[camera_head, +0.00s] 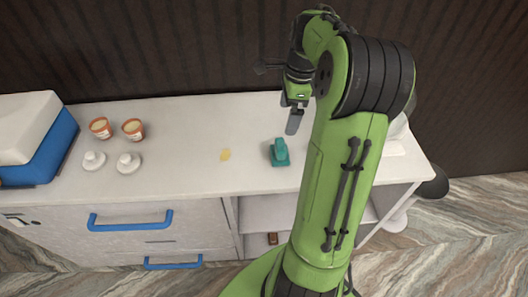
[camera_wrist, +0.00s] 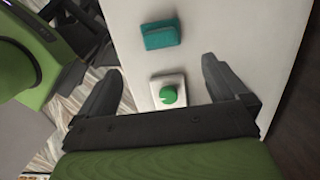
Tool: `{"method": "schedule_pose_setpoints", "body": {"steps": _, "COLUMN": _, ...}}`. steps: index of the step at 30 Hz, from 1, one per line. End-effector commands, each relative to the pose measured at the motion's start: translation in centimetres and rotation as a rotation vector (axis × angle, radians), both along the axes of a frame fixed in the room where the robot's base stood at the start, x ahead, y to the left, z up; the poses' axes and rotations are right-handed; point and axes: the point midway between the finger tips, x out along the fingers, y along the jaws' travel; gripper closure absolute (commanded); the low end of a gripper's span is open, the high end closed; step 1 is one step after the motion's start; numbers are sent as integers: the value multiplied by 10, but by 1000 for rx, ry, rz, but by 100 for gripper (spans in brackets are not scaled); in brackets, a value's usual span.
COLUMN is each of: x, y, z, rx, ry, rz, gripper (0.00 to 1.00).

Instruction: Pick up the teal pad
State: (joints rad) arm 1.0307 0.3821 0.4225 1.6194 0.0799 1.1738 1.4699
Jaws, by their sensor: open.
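The teal pad (camera_head: 280,153) lies on the white counter, right of the middle, with a raised part on top. In the wrist view the teal pad (camera_wrist: 162,34) is beyond my fingertips, near the top edge, apart from them. My gripper (camera_head: 294,121) is above the counter, behind the pad in the head view. In the wrist view my gripper (camera_wrist: 162,72) has its two dark fingers wide apart, with nothing held between them.
A white square piece with a green round top (camera_wrist: 168,94) shows between my fingers in the wrist view. Two orange-topped cups (camera_head: 133,129), two white knobbed pieces (camera_head: 128,163), a blue-and-white box (camera_head: 38,140) and a yellow patch (camera_head: 224,155) are left on the counter (camera_head: 190,178).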

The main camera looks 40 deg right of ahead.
Motion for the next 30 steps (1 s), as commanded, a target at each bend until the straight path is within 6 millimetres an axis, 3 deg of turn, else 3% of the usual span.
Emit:
{"method": "schedule_pose_setpoints", "body": {"steps": 9, "x": 5, "y": 10, "z": -81, "rx": 2, "ry": 4, "rz": 7, "gripper": 0}}
{"method": "schedule_pose_setpoints", "body": {"steps": 14, "x": 7, "y": 11, "z": -100, "rx": 0, "ry": 1, "rz": 7, "gripper": 0}}
{"method": "schedule_pose_setpoints", "body": {"steps": 21, "x": 10, "y": 15, "z": -143, "rx": 1, "ry": 3, "rz": 8, "gripper": 0}}
{"method": "schedule_pose_setpoints", "body": {"steps": 30, "x": 11, "y": 16, "z": -149, "rx": -2, "ry": 0, "rz": 8, "gripper": 0}}
